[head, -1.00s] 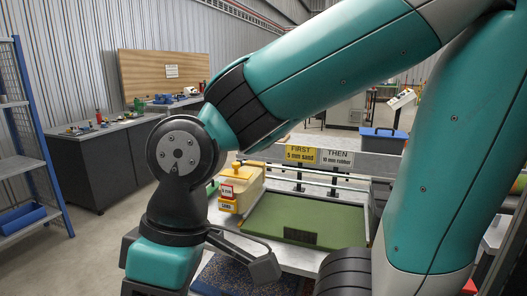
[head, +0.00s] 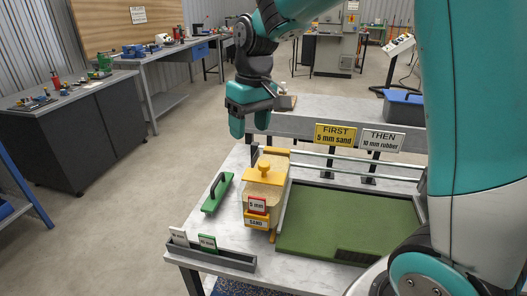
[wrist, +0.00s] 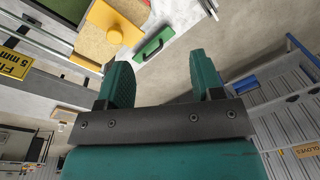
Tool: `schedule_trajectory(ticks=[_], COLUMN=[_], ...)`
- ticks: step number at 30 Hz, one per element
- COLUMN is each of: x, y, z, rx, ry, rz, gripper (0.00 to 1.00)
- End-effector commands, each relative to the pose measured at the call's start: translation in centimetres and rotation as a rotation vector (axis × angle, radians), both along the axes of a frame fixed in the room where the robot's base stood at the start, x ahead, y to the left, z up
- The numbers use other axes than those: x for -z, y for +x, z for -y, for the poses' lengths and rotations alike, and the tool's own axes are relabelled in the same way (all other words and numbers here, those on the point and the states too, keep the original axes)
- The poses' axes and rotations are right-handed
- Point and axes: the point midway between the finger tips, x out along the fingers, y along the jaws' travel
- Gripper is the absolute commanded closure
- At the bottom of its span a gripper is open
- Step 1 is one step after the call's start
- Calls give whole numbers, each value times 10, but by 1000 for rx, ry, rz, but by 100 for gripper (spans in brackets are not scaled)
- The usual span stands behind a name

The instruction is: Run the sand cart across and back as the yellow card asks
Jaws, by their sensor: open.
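The yellow sand cart (head: 265,190) stands at the left end of the green turf (head: 345,222), on the rails. It carries a red-edged "5 mm" card (head: 257,205) and a "SAND" label (head: 256,222). The yellow card (head: 335,135) reads "FIRST 5 mm sand"; beside it a white card (head: 382,140) reads "THEN 10 mm rubber". My gripper (head: 249,124) is open and empty, above and behind the cart, apart from it. The wrist view shows the open fingers (wrist: 166,85) and the cart's yellow top (wrist: 112,28) at upper left.
A green handled piece (head: 217,192) lies left of the cart. A grey rack (head: 210,255) at the table's front left holds a white card and a green-edged card (head: 208,242). Rails (head: 340,165) run across behind the turf. A blue bin (head: 404,108) stands back right.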

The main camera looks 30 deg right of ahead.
Motion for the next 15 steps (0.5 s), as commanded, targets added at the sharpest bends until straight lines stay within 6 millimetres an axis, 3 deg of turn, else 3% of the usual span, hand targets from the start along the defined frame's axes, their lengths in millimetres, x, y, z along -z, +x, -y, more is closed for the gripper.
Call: schedule_trajectory(ticks=[1,3,6,11,15], x=[-5,-4,-1,10,31], y=[23,45,64,73,72], z=[23,46,69,79,78], rx=[59,121,179,207,203], ry=[-23,-49,-71,-82,-83], rz=[-17,-31,-46,-55,-56], gripper=[40,40,40,40,40])
